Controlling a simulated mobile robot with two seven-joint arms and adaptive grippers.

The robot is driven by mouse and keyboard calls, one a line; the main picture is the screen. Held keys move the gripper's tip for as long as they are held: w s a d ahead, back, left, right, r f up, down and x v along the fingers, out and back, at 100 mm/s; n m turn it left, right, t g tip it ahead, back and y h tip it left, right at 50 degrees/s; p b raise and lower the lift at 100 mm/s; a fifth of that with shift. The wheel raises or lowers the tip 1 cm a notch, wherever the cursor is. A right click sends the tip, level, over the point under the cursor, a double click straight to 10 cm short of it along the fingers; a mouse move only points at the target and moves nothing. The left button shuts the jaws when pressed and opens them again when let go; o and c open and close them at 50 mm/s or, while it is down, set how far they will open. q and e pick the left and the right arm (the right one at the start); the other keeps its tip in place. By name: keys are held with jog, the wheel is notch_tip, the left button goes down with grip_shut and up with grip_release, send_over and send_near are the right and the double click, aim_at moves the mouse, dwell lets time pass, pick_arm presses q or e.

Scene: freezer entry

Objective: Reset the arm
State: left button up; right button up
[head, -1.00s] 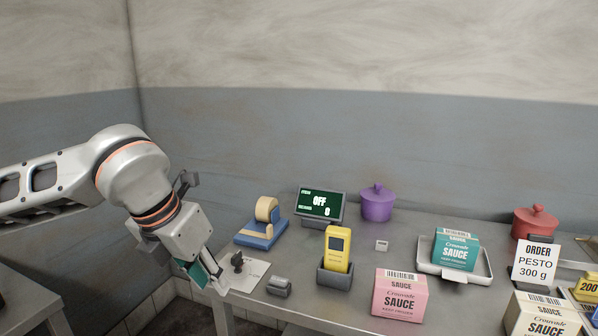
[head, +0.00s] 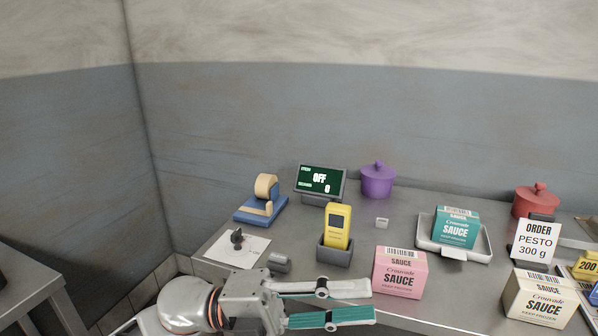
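My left gripper (head: 372,300) is at the bottom of the head view, in front of the table's near edge, and points to the right. Its two long fingers with teal pads are apart, with nothing between them. Part of my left arm (head: 188,304) shows behind it at the bottom left. The fingertips appear just below the pink sauce box (head: 400,274) in the picture; I see no contact. My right gripper is not in view.

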pick_arm(q)
jog(key=w+a+f+n+t+y, duration=0.4)
jog(key=w+a+f+n+t, duration=0.3)
jog(key=n+t, duration=0.4)
jog(key=w+a+f+n+t+y, duration=0.3)
jog(key=w+a+f+n+t, duration=0.4)
jog(key=n, duration=0.5)
jog(key=s+a+f+n+y, duration=0.2)
jog(key=s+a+f+y, duration=0.1)
jog(key=f, duration=0.4)
jog(key=s+a+f+n+y, duration=0.2)
jog(key=s+f+n+y, duration=0.1)
jog(key=f, duration=0.4)
jog(key=s+a+f+n+y, duration=0.2)
jog(key=a+f, duration=0.1)
jog(key=f, duration=0.4)
jog(key=s+a+f+n+g+y, duration=0.2)
jog(key=s+a+f+g, duration=0.2)
jog(key=s+f, duration=0.7)
jog(key=shift+a+f+n+g+y, duration=0.35)
jog(key=shift+a+n+g+y, duration=0.05)
jog(key=shift+a, duration=0.15)
jog(key=shift+s, duration=0.1)
